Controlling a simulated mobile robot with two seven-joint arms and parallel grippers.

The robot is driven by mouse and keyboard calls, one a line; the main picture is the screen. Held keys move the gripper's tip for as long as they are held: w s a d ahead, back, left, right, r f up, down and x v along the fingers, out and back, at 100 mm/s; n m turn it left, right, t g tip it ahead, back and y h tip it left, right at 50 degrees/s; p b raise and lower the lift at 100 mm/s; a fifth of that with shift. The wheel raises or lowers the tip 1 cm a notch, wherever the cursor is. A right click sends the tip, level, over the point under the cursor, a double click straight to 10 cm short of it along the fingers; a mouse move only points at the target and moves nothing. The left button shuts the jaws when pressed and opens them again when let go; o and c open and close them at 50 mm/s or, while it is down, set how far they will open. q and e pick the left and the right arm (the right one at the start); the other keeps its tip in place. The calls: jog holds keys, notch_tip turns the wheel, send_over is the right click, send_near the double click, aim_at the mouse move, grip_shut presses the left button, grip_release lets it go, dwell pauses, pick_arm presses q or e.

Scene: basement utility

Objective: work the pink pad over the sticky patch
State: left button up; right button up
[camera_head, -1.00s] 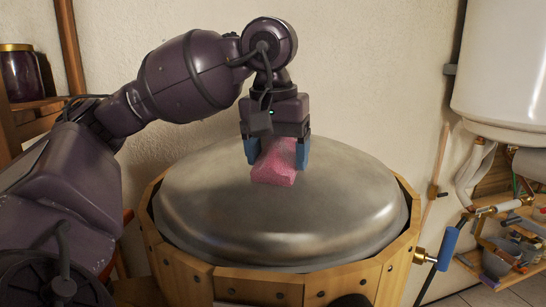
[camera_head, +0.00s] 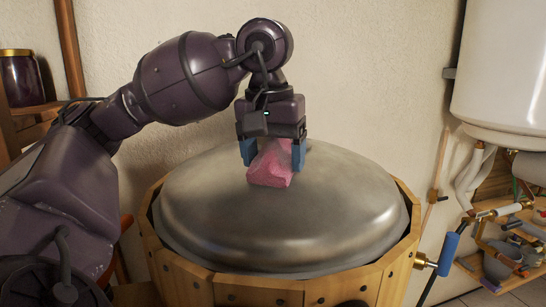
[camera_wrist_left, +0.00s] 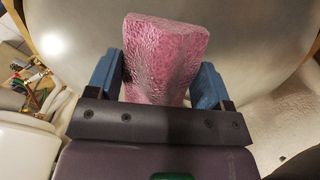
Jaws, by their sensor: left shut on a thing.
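The pink pad (camera_head: 270,166) is between the blue fingers of my left gripper (camera_head: 272,155), which is shut on it. In the head view the pad is at the upper middle of a domed metal lid (camera_head: 290,225) and appears to rest on it. The pad also shows in the left wrist view (camera_wrist_left: 165,55), between the two blue fingers (camera_wrist_left: 162,80), with its far end projecting past them. I cannot clearly make out a sticky patch; the lid shows only dull, brownish shading. My right gripper is not in view.
The lid sits in a round wooden rim (camera_head: 245,288) with dark bolts. A blue-handled crank (camera_head: 448,250) sticks out at its right. A white tank (camera_head: 505,75) hangs at the upper right above shelves of tools. A dark jar (camera_head: 20,78) stands on a shelf at left.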

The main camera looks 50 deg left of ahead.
pick_arm(q)
jog(key=shift+s+d+r, duration=0.1)
jog(key=shift+s+r, duration=0.05)
jog(key=shift+r, duration=0.35)
jog(key=shift+s+d+r, duration=0.1)
jog(key=shift+s+r, duration=0.05)
jog(key=shift+r, duration=0.35)
jog(key=shift+s+d+r+p, duration=0.1)
jog(key=shift+s+r+p, duration=0.05)
jog(key=shift+r+p, duration=0.45)
jog(key=shift+s+d+r+p, duration=0.15)
jog(key=shift+r+p, duration=0.2)
jog(key=shift+r, duration=0.45)
jog(key=shift+s+d+r+p, duration=0.1)
jog(key=shift+r+p, duration=0.4)
jog(key=shift+r, duration=0.2)
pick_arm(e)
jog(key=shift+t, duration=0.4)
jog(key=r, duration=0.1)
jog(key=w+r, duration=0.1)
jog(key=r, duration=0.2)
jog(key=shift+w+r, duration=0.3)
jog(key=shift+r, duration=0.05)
pick_arm(q)
jog(key=shift+d+f, duration=0.1)
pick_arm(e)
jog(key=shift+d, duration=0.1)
